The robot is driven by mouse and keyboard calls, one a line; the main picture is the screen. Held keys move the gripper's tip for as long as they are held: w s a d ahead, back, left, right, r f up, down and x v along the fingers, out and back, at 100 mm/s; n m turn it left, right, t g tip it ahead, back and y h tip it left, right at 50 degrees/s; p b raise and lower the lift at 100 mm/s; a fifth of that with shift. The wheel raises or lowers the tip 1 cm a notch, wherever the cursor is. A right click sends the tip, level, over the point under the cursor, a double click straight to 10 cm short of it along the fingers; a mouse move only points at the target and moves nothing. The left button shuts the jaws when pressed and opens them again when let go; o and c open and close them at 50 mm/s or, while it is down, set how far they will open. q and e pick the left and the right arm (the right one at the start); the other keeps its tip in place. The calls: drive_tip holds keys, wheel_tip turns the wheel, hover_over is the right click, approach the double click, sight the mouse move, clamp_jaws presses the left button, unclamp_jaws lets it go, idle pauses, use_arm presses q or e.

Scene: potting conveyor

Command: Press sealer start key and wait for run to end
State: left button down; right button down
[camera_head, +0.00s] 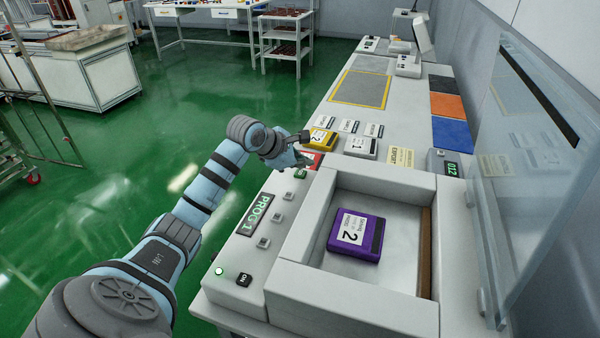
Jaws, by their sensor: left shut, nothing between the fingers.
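The sealer (330,310) is a white machine in the foreground with a recessed chamber. A purple box (354,237) labelled 2 lies in the chamber. Its clear lid (530,160) stands raised at the right. The front panel has a display (255,214) reading PROG 1, several grey keys (277,217), a black ON switch (244,279) and a lit green lamp (219,271). A green key (300,174) sits at the panel's far end. My right gripper is out of view.
Behind the sealer, a yellow box (321,138) and a white box (360,147) lie on the long bench. A small display (451,168) reads 012. Black, orange and blue mats (449,107) line the bench's right side. Green floor (100,200) is open at left.

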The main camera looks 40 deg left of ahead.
sight(302, 174)
use_arm(q)
drive_tip(key=shift+f+b, duration=0.3)
drive_tip(key=shift+f, duration=0.15)
drive_tip(key=shift+f+b, duration=0.35)
drive_tip(key=shift+f, duration=0.1)
idle(0.6)
drive_tip(key=shift+r, duration=0.1)
drive_tip(key=shift+r+p, duration=0.7)
drive_tip(key=shift+r, duration=0.1)
wheel_tip(302, 174, up, 5)
drive_tip(key=p, duration=0.4)
drive_tip(key=shift+r, duration=0.1)
idle(0.4)
